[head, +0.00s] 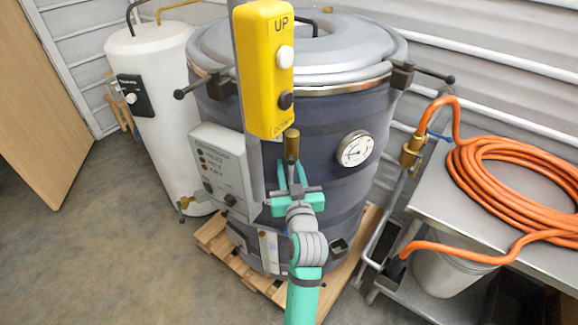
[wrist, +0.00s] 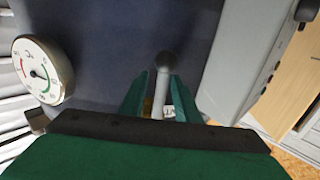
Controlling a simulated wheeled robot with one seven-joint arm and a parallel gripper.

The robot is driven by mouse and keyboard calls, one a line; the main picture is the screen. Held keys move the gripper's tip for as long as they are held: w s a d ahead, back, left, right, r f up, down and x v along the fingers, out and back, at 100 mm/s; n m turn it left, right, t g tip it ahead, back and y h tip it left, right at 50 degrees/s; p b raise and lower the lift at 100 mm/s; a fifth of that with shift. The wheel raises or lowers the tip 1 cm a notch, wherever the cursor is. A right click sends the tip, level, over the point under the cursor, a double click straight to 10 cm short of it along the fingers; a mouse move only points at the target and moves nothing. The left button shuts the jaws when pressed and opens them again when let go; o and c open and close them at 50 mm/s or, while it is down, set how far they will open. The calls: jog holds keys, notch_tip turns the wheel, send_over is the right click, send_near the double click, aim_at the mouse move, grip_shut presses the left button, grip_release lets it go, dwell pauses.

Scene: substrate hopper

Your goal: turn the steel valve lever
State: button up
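The steel valve lever (wrist: 160,90) is a grey rod with a dark round knob, standing between the two green fingers in the wrist view. My gripper (wrist: 158,95) is open around the lever, with a narrow gap seen on each side. In the head view my gripper (head: 290,178) is at the front of the dark drum (head: 335,200), just below a brass fitting (head: 291,146). The lever is largely hidden there by the gripper. A bit of brass shows between the fingers in the wrist view.
A yellow UP/down pendant (head: 264,75) hangs close above my gripper. A grey control box (head: 222,165) is left of it and a round gauge (head: 355,149) right. An orange hose (head: 470,165) lies on a steel bench (head: 425,200). Floor is clear at left.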

jog(key=shift+w, duration=0.4)
jog(key=shift+c, duration=0.2)
grip_shut()
